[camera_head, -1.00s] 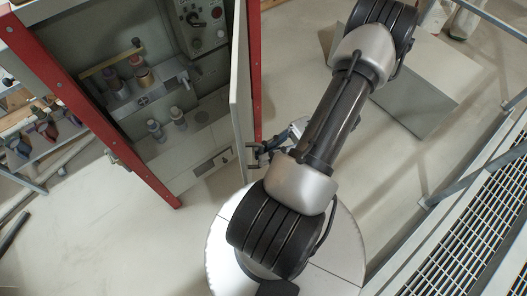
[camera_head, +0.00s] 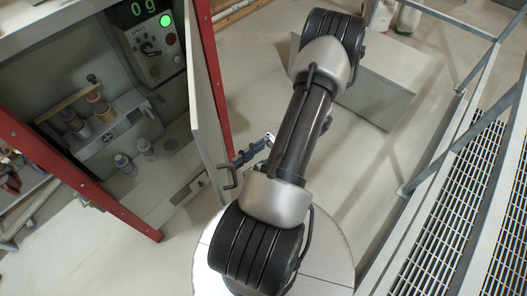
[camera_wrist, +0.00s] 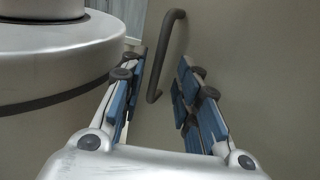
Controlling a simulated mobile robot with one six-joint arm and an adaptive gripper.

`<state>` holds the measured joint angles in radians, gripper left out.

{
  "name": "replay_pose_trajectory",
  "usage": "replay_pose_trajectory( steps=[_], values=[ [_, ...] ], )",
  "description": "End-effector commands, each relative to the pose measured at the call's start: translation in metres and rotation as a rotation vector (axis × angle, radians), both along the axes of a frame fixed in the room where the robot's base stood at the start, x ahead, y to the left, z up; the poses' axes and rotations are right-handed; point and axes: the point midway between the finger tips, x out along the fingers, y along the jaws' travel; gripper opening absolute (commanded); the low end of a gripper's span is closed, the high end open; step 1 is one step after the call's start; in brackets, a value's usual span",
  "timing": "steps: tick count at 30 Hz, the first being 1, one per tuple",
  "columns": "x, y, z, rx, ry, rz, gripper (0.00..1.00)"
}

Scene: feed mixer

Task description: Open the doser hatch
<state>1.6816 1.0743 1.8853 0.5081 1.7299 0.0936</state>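The doser hatch (camera_head: 208,120) is a tall pale door panel on the cabinet, seen nearly edge-on in the head view. It stands swung out, and the cabinet interior shows. Its dark bar handle (camera_head: 229,180) sticks out near the panel's lower end. My gripper (camera_head: 240,158) has blue fingers and is beside the handle, partly hidden by my arm. In the wrist view my gripper (camera_wrist: 160,65) is open and empty. The handle (camera_wrist: 163,55) appears in the gap between the fingertips, with no visible grip on it. The hatch surface (camera_wrist: 255,60) fills the right side.
The cabinet holds a control panel (camera_head: 150,45) with a green light and a display, plus several bottles and spools. A red cabinet post (camera_head: 214,75) stands behind the hatch. A grey box (camera_head: 375,90) lies beyond my arm. Railing and grating (camera_head: 455,200) are at right.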

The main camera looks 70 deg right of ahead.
Motion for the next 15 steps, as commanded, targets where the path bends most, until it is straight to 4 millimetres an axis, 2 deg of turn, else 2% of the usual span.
replay_pose_trajectory(
  steps=[3,9,15],
  values=[
    [-0.016,-0.023,-0.001,-0.004,0.000,-0.003,0.30],
    [-0.039,-0.056,-0.001,-0.002,0.000,-0.002,0.30],
    [-0.051,-0.073,0.000,-0.001,0.001,-0.001,0.30]
  ],
)
